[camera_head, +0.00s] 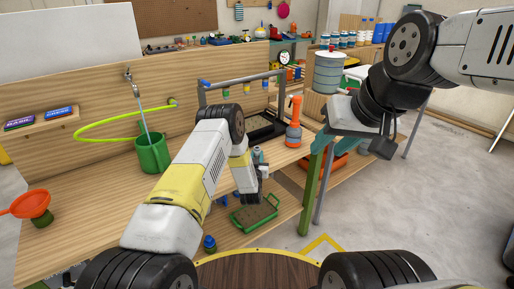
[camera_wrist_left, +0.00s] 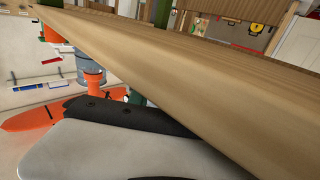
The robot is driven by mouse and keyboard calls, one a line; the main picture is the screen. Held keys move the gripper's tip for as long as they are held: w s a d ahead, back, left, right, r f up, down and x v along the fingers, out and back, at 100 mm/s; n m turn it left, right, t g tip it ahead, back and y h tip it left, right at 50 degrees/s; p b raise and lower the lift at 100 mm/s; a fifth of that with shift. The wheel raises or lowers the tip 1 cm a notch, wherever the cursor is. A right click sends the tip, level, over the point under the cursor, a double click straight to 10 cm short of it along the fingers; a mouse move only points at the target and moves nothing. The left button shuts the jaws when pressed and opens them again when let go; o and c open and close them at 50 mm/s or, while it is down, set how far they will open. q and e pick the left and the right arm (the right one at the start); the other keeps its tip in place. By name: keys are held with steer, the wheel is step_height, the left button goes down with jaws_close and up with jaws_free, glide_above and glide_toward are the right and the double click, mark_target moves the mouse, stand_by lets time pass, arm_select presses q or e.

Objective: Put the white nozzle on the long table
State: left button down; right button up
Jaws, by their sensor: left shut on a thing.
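The long wooden table (camera_head: 90,190) runs across the head view, and a wooden edge (camera_wrist_left: 190,80) crosses the left wrist view close up. My left gripper (camera_head: 257,196) points down near the table's front edge, beside the green tray. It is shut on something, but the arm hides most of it. A small pale and teal thing (camera_head: 257,155) shows just behind the gripper; I cannot tell whether it is held. I cannot clearly make out the white nozzle in either view. My right gripper (camera_head: 384,148) hangs at the right; its fingers are too dark to read.
A green bucket (camera_head: 152,155), a yellow-green hose (camera_head: 110,125) and an orange funnel (camera_head: 31,205) are at the left. An orange bottle (camera_head: 293,125) stands near the table's right end. A green tray (camera_head: 240,220) lies low in front. A grey bucket (camera_head: 328,72) stands at the right.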

arm_select(q)
steer(key=shift+f, duration=0.4)
